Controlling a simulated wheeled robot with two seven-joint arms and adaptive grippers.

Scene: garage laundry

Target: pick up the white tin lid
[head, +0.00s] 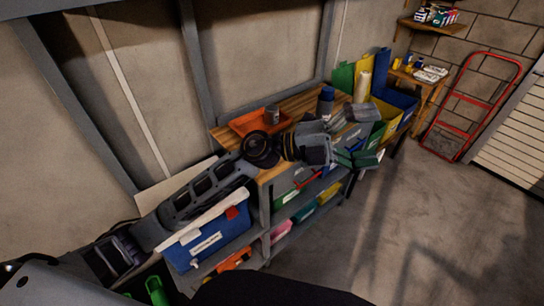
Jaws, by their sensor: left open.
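I cannot make out a white tin lid for certain. My left arm comes in from the lower left and reaches over the wooden workbench (222,134). My left gripper (362,153) is open at the bench's front right edge, with nothing visible between its fingers. The gripper and forearm hide part of the bench top. An orange tray (243,124) lies on the bench behind the arm, with a small grey tin (272,114) at it. My right gripper is not in view.
A dark blue bottle (326,101), a pale roll (361,88) and yellow and blue bins (396,104) stand around the gripper. A red hand truck (474,106) leans at the right wall. The concrete floor (430,215) is clear.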

